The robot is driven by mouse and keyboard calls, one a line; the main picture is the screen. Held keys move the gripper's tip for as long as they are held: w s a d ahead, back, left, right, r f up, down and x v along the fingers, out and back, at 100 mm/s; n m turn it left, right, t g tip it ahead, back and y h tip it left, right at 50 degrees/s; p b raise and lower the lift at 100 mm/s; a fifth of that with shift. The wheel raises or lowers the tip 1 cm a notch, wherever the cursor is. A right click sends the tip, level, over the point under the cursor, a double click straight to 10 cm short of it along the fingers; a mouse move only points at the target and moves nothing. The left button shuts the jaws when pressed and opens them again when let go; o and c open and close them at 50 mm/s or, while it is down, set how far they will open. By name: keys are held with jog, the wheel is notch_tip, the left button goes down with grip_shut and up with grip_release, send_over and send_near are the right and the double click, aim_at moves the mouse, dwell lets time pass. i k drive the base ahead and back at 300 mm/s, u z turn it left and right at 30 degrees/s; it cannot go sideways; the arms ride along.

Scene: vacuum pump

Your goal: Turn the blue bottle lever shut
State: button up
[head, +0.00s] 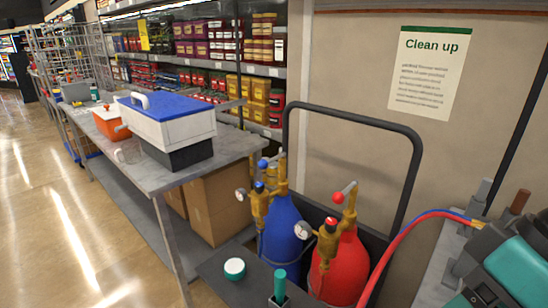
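The blue bottle (283,235) stands upright in a dark cart, left of a red bottle (343,265). Brass fittings top it, with a small round gauge (241,195) at their left. A lever with a blue ball end (262,164) sticks out to the left near the top of the fittings. A second blue knob (259,186) sits lower, on the front fitting. The lever's exact angle is too small to tell. I cannot make out my gripper in the head view, and nothing is seen touching the lever.
The cart's black hoop handle (352,118) rises behind the bottles. The red bottle's lever has a red ball (338,197). A red hose (385,250) curves right to grey and teal equipment (510,265). A steel table (160,178) with a white-and-blue cooler (168,122) stands left. Floor lies open beyond.

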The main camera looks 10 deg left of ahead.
aim_at(263, 163)
jog(key=k, duration=0.5)
jog(key=u, duration=1.95)
jog(key=i, duration=1.3)
jog(key=z, duration=2.45)
jog(key=i, duration=0.3)
jog(key=u, duration=0.1)
